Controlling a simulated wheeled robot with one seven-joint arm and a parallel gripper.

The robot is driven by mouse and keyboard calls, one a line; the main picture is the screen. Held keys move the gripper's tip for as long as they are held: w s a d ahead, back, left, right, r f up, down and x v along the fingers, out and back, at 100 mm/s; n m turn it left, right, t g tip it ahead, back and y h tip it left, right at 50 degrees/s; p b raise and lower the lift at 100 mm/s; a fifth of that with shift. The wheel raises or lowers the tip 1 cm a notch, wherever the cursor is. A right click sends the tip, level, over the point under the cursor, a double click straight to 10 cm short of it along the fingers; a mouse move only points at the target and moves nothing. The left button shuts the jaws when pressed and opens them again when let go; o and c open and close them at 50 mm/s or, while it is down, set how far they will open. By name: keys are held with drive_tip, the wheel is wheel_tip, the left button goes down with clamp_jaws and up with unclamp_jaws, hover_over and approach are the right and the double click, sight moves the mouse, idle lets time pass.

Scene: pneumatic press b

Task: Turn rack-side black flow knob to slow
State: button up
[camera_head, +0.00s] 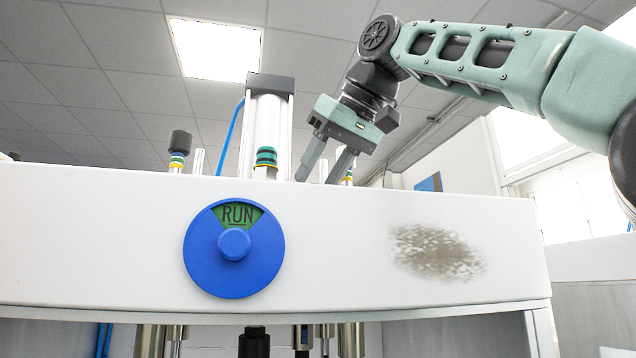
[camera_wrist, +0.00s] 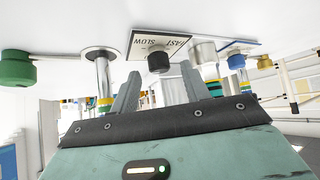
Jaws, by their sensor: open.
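A black knob (camera_wrist: 159,62) stands in front of a plate (camera_wrist: 153,43) lettered FAST and SLOW in the wrist view, where the lettering appears inverted. No clear pointer mark shows on the knob. My gripper (camera_wrist: 160,72) is open, with its two fingers spread either side of the knob in that picture; I see no contact. In the head view my gripper (camera_head: 319,180) points down behind the top edge of the white press housing (camera_head: 100,235), and the knob between the fingers is hidden there. I cannot tell which black knob is rack-side.
A black-capped fitting (camera_head: 180,141) and a white cylinder (camera_head: 268,125) rise behind the housing. A blue RUN dial (camera_head: 235,270) is on its front.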

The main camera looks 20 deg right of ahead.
drive_tip(key=shift+w+a+f, duration=0.2)
drive_tip(key=shift+w+f, duration=0.3)
drive_tip(key=c, duration=1)
drive_tip(key=shift+a+m+h, duration=0.1)
drive_tip(key=shift+m+h, duration=1.1)
drive_tip(key=shift+m, duration=0.3)
drive_tip(key=o, duration=1)
drive_tip(key=shift+s+r, duration=0.1)
